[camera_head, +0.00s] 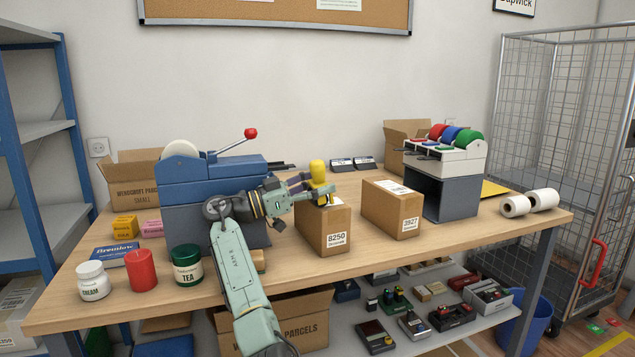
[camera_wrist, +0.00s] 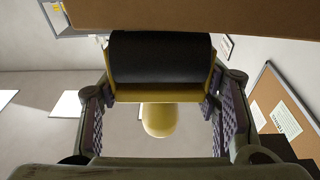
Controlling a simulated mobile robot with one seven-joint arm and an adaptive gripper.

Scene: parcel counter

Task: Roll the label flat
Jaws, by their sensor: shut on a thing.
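My gripper (camera_head: 311,188) is shut on a hand roller and reaches in from the left over the box marked 8250 (camera_head: 323,234). The roller has a yellow knob (camera_head: 317,170) pointing up in the head view. In the wrist view its black cylinder (camera_wrist: 160,57) sits in a yellow frame between my fingers (camera_wrist: 162,92). The cylinder is right by a brown cardboard face (camera_wrist: 200,12); I cannot tell whether they touch. A white label with 8250 (camera_head: 337,239) is on the box's front.
A second box marked 3927 (camera_head: 385,208) stands close on the right. A tape dispenser (camera_head: 205,180) and a tea tin (camera_head: 187,265) are on the left, near my arm. A grey stand with coloured rolls (camera_head: 448,190) is behind right.

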